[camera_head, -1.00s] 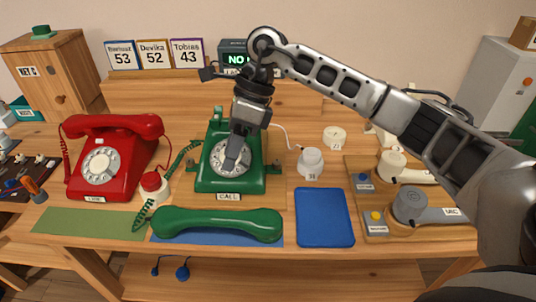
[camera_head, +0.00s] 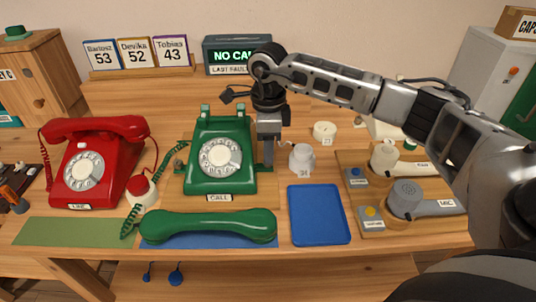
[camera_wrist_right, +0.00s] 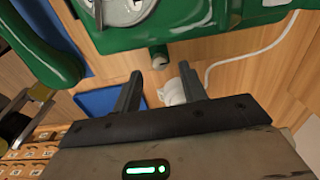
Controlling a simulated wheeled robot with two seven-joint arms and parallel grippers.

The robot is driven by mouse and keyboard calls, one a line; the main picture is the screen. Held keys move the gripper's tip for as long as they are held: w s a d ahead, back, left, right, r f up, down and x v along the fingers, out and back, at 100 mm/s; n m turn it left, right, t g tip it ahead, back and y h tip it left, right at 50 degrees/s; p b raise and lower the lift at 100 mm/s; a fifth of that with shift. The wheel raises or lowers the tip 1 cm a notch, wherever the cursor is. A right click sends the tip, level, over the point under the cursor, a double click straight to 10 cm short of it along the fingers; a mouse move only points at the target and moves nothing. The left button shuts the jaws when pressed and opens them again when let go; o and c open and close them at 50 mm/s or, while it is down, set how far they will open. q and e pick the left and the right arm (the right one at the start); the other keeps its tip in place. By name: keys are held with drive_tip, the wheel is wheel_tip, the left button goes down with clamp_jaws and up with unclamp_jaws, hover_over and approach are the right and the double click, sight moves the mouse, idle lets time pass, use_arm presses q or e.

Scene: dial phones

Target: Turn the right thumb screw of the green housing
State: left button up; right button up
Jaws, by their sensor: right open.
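The green housing (camera_head: 221,180) is a dial phone body with a white dial, standing on the table. Its left thumb screw (camera_head: 180,167) shows at its left side. The right thumb screw is largely hidden behind my right gripper (camera_head: 264,166) in the head view. In the right wrist view a small green and dark knob (camera_wrist_right: 158,58), apparently the right thumb screw, sticks out from the green housing (camera_wrist_right: 190,18). My open, empty right gripper (camera_wrist_right: 159,73) points at it, a finger on either side; contact cannot be told. My left gripper is not in view.
A white pot (camera_head: 302,158) stands close right of the gripper, with a pale cable nearby. The green handset (camera_head: 208,226) lies in front on a blue mat. A blue tray (camera_head: 319,214) is front right. A red phone (camera_head: 90,165) stands left.

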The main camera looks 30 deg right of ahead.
drive_tip(key=shift+f, duration=1.7)
clamp_jaws()
